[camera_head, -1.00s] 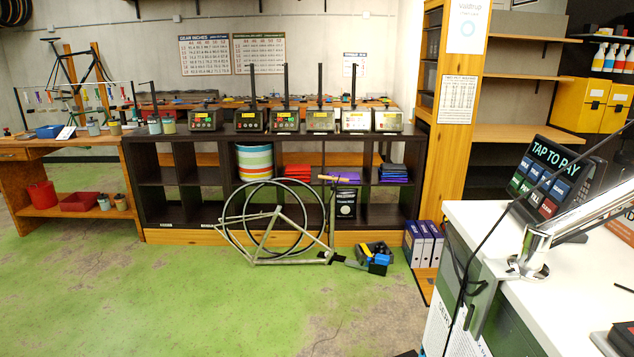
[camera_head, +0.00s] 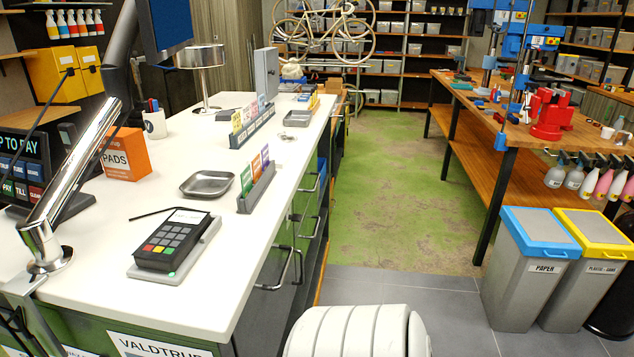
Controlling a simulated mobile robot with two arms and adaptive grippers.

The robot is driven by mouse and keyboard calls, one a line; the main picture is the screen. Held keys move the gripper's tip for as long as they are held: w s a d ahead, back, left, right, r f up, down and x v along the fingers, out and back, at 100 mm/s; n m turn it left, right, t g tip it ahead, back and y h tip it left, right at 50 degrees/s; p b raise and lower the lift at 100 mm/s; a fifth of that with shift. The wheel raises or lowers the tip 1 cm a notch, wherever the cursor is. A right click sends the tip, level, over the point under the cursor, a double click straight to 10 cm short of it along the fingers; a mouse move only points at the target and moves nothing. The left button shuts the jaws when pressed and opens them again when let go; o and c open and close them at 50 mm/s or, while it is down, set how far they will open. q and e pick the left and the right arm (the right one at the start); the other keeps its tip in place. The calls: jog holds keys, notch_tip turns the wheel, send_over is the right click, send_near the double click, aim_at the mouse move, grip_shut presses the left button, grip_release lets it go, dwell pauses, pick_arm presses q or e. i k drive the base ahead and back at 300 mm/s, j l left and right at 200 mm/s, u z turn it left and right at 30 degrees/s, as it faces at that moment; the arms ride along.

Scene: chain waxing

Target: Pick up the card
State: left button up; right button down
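I cannot tell which thing is the card. Upright green, purple and orange cards (camera_head: 255,170) stand in a grey holder (camera_head: 257,190) near the right edge of the white counter (camera_head: 120,218). A second, longer holder with several coloured cards (camera_head: 251,119) stands farther back. A black card terminal (camera_head: 172,241) with coloured keys sits on a grey base at the front of the counter, with a white label or slip at its top. Neither of my grippers is in view.
A metal dish (camera_head: 208,184), an orange box (camera_head: 125,155) and a chrome lamp (camera_head: 205,70) stand on the counter. A green-floored aisle (camera_head: 395,190) runs between the counter and a wooden workbench (camera_head: 540,122). Blue-lidded (camera_head: 541,225) and yellow-lidded (camera_head: 597,232) bins stand at right.

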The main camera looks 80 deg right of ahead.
aim_at(246, 176)
jog(key=z, duration=2)
